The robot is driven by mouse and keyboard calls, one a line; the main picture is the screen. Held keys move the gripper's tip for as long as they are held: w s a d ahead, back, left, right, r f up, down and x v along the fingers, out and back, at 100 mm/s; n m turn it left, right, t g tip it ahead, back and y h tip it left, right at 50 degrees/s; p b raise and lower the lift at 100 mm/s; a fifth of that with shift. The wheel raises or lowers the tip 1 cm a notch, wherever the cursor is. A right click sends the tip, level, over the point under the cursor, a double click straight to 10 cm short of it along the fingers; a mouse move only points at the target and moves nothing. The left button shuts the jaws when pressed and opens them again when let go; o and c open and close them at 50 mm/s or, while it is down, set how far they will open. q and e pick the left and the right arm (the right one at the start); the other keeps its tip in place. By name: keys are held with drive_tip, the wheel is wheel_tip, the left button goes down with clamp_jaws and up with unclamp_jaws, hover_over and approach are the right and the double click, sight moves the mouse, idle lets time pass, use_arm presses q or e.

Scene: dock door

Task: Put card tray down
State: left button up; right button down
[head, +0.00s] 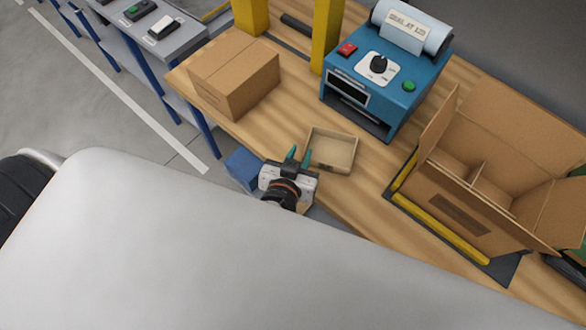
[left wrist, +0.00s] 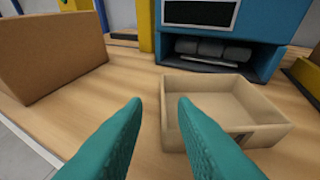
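The card tray (head: 346,137) is a shallow, open, tan box. It lies flat on the wooden bench in front of the blue machine and looks empty. It also shows in the left wrist view (left wrist: 268,134), right of centre. My left gripper (head: 298,155) is at the tray's left side, near the bench's front edge. Its teal fingers (left wrist: 160,102) are apart with nothing held between them. In the wrist view the right finger overlaps the tray's near left part; I cannot tell whether it touches. My right gripper is not in view.
A closed cardboard box (head: 235,80) stands left on the bench (head: 385,165). The blue machine (head: 385,75) with a label roll stands behind the tray. An open carton (head: 455,210) stands right, with yellow rails. Yellow posts (head: 326,35) rise at the back.

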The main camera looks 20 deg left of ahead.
use_arm(q)
drive_tip(key=shift+b+v, duration=0.6)
drive_tip(key=shift+v, duration=2.35)
